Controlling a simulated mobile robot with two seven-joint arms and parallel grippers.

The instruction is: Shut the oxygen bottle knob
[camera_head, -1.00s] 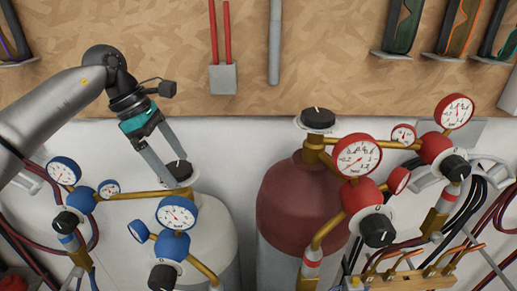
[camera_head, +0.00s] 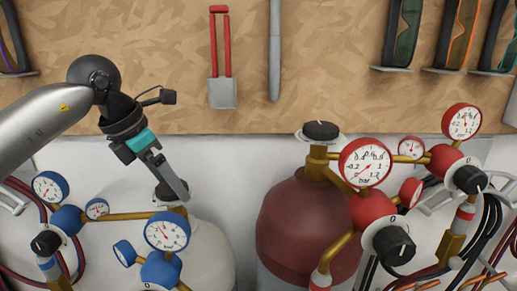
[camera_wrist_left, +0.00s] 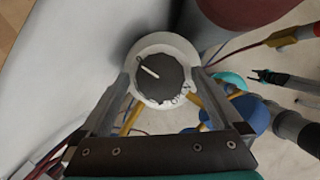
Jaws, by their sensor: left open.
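The oxygen bottle (camera_head: 207,250) is the pale grey-white cylinder with blue gauges at left in the head view. Its black knob (camera_head: 168,192) on top is partly hidden by my left gripper (camera_head: 180,196). In the left wrist view the round, ridged knob (camera_wrist_left: 157,84) sits on a white disc (camera_wrist_left: 140,53). Its white pointer mark points to the upper left; some lettering shows at the disc's lower right. The two fingertips of my left gripper (camera_wrist_left: 160,79) are apart, one on each side of the knob. Whether they touch it I cannot tell. My right gripper is not in view.
Blue gauges (camera_head: 167,231) and brass pipes (camera_head: 118,216) stand close below and left of the gripper. A dark red bottle (camera_head: 300,222) with its own black knob (camera_head: 320,130) and red gauges (camera_head: 366,162) is at right. Tools hang on the board behind.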

